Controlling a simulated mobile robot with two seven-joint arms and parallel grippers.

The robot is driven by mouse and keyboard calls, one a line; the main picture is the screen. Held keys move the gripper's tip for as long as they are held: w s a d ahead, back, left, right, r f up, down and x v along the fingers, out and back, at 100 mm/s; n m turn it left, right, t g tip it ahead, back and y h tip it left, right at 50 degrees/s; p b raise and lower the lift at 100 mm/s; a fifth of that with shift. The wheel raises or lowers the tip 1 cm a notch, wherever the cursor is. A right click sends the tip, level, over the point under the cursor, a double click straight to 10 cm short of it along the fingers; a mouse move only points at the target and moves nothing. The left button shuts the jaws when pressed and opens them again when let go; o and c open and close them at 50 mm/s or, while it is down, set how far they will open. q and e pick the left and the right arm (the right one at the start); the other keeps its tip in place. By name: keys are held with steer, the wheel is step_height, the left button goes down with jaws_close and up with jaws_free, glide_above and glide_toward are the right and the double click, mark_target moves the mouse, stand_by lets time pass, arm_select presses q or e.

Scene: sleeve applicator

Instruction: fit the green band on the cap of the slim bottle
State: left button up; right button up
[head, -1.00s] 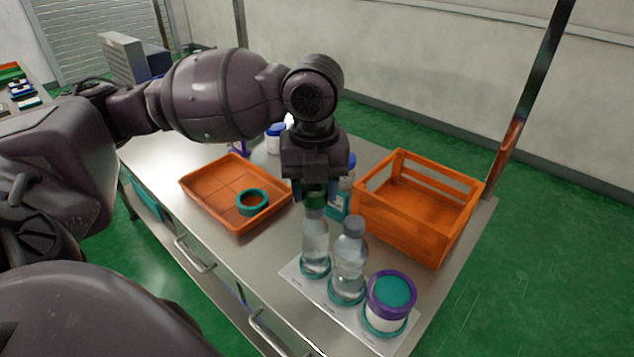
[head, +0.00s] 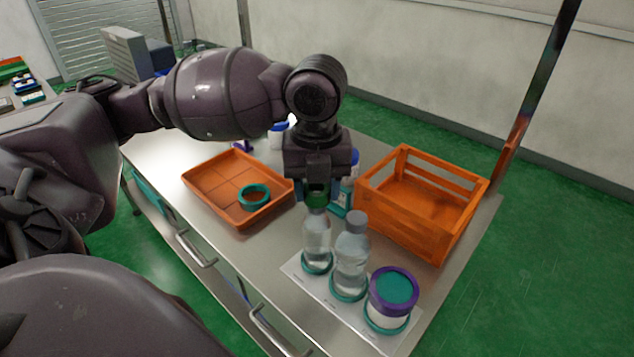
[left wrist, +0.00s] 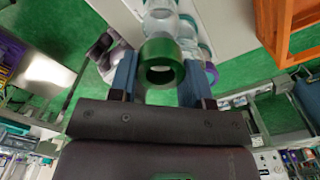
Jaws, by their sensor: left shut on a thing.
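The green band (left wrist: 162,65) is held between the two fingers of my left gripper (head: 317,197), which points down. In the head view the band (head: 317,201) is right at the top of the slim bottle (head: 317,237), a clear bottle standing upright at the left of the row. The band and fingers hide the bottle's cap. I cannot tell whether the band is around the cap or just above it. In the left wrist view the band's opening shows, with clear bottles behind it. My right gripper is not in view.
A clear bottle with a grey cap (head: 352,255) stands close to the right, then a white jar with a purple band (head: 393,295). An orange tray (head: 205,187) with a teal ring (head: 254,196) lies left. An orange crate (head: 440,236) stands right. A teal-labelled bottle (head: 339,207) stands behind the gripper.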

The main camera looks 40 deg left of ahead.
arm_select(q)
steer(key=shift+f, duration=1.1)
steer(key=o, duration=0.9)
steer(key=shift+c, duration=0.2)
steer(key=o, duration=0.4)
steer(key=shift+o, duration=0.9)
